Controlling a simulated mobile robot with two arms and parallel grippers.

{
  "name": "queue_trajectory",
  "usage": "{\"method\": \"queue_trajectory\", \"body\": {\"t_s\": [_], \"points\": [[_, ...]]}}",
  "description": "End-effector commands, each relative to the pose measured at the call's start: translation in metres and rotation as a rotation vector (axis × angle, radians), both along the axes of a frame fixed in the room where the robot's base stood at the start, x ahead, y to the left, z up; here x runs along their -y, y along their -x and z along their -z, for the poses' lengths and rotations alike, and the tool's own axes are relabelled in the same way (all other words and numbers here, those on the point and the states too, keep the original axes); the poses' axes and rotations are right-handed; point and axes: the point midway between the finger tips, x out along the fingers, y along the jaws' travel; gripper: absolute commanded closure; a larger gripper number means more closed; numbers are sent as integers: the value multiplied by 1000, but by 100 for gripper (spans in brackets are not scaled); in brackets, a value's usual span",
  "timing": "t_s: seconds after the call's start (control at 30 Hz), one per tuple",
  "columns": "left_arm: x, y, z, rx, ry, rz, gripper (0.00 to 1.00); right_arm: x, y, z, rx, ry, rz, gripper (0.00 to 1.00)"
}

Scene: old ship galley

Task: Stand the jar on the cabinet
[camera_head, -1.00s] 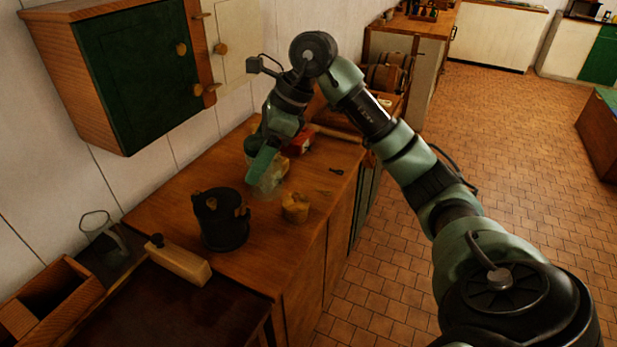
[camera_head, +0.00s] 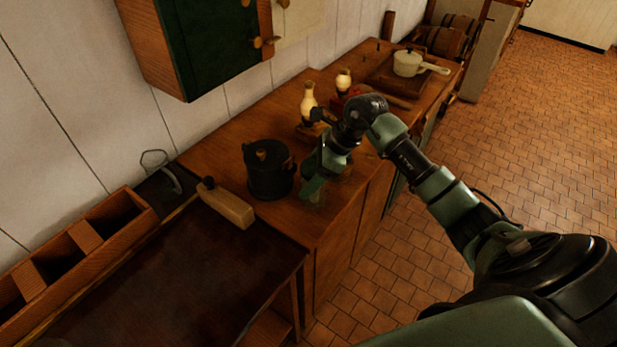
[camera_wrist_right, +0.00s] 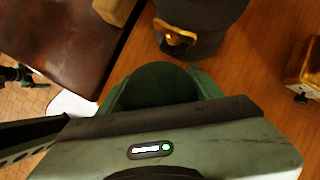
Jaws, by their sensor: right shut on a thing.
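My right gripper (camera_head: 316,190) is low over the front part of the wooden cabinet (camera_head: 338,222), just right of a black lidded pot (camera_head: 268,172).
A dark table (camera_head: 170,285) with a tan block (camera_head: 226,206) adjoins the cabinet on the left. Two lamps (camera_head: 308,103) and a pale saucepan (camera_head: 408,64) stand farther back. A green-doored wall cabinet (camera_head: 215,40) hangs above. Bare wood lies left of the pot.

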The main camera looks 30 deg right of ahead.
Motion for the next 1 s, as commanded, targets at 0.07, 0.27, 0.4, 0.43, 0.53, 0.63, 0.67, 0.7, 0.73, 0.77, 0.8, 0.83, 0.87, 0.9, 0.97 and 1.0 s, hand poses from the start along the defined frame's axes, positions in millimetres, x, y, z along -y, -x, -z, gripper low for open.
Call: {"method": "queue_trajectory", "body": {"t_s": [0.07,0.27,0.4,0.43,0.53,0.63,0.67,0.7,0.73,0.77,0.8,0.83,0.87,0.9,0.97,1.0], "points": [[1,0,-4,0,1,0,12,0,0,8,1,-2,1,88],[2,0,-3,-1,3,-1,12,0,0,10,3,1,1,88],[2,1,1,-2,3,0,12,0,0,13,4,1,0,88],[2,1,2,-2,3,0,12,0,0,14,4,1,0,88],[2,2,0,-4,2,0,12,0,0,13,2,1,0,14],[2,2,0,-4,2,0,12,0,0,13,1,1,0,14],[2,2,0,-4,2,0,12,0,0,13,1,1,0,14],[2,2,0,-4,2,0,12,0,0,13,1,1,0,14],[2,2,0,-4,2,0,12,0,0,13,1,1,0,14],[2,2,0,-4,2,0,12,0,0,13,1,1,0,14],[2,2,0,-4,2,0,12,0,0,13,1,1,0,14],[2,2,0,-4,2,0,12,0,0,12,1,1,0,14],[2,2,-1,-4,2,1,12,0,0,12,1,1,0,14],[2,2,-4,-4,2,1,12,0,0,9,1,0,0,14],[2,2,-1,-5,2,1,12,3,1,7,3,2,1,14],[2,2,1,-5,2,1,12,6,2,3,5,3,1,14]]}}
